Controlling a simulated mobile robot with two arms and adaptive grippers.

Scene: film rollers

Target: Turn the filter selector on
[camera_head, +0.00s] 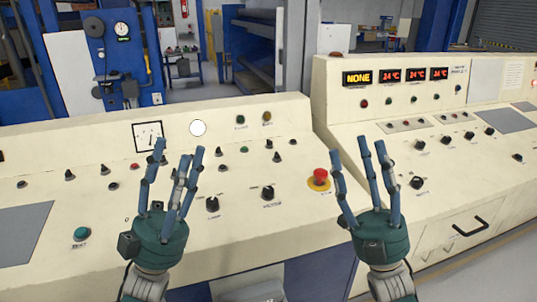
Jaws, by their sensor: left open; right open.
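Several black rotary knobs sit on two cream consoles, and their labels are too small to read, so I cannot tell which is the filter selector. Two larger knobs are on the left console: a left knob (212,204) and a right knob (267,193). Another large knob (417,183) is on the right console. My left gripper (178,168) is open and empty, fingers up, in front of the left console and left of its two large knobs. My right gripper (362,168) is open and empty, in front of the gap between the consoles, left of the right console's large knob.
A red emergency button (320,176) on a yellow base sits just left of my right gripper. A green button (81,233) is at lower left. A display (357,78) reads NONE, beside displays showing 24 °C. A drawer handle (468,224) sticks out at lower right.

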